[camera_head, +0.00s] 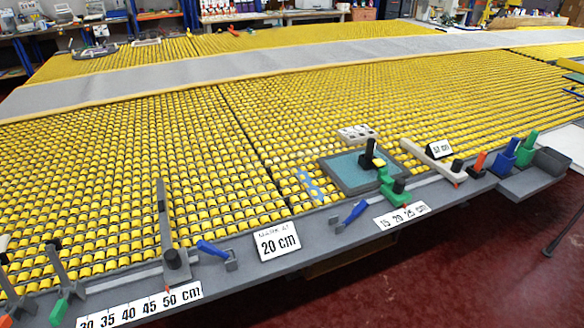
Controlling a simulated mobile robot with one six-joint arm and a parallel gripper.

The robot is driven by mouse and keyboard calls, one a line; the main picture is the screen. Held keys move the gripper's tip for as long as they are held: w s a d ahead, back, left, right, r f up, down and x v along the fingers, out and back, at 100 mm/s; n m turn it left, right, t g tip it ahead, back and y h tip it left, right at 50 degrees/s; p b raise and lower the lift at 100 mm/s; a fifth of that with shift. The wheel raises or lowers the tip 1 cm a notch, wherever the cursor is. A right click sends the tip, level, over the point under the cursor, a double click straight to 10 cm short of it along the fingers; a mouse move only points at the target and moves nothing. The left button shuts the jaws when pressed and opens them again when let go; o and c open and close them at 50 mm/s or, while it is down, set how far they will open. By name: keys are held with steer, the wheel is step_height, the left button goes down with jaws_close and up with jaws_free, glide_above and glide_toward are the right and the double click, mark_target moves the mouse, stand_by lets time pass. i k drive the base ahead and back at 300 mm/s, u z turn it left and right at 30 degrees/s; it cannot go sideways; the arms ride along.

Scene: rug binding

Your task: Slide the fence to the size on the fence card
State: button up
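Two scales lie along the front edge of the table. The left scale (140,308) reads 30 to 50 cm, and a dark upright bar on a grey foot (175,265) stands behind its 45-to-50 end. The right scale (402,215) reads 15, 20, 25 cm, with a green block and dark knob (396,187) behind it and a small orange pointer near 25. A card (277,241) reads 20 cm; its small top line is unclear. A smaller card (440,149) shows a cm figure I cannot read surely. I cannot tell which piece is the fence. My gripper is out of view.
Blue levers (213,249) and (355,212) stand by the scales. A grey tray (335,178), a pale bar (430,162) and green and blue holders (505,157) sit at the right. A grey rug strip (200,76) crosses the yellow roller bed. Red floor is free in front.

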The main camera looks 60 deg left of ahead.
mark_target(176, 268)
steer(key=u, duration=3)
steer(key=k, duration=0.75)
steer(key=i, duration=0.75)
steer(key=u, duration=0.15)
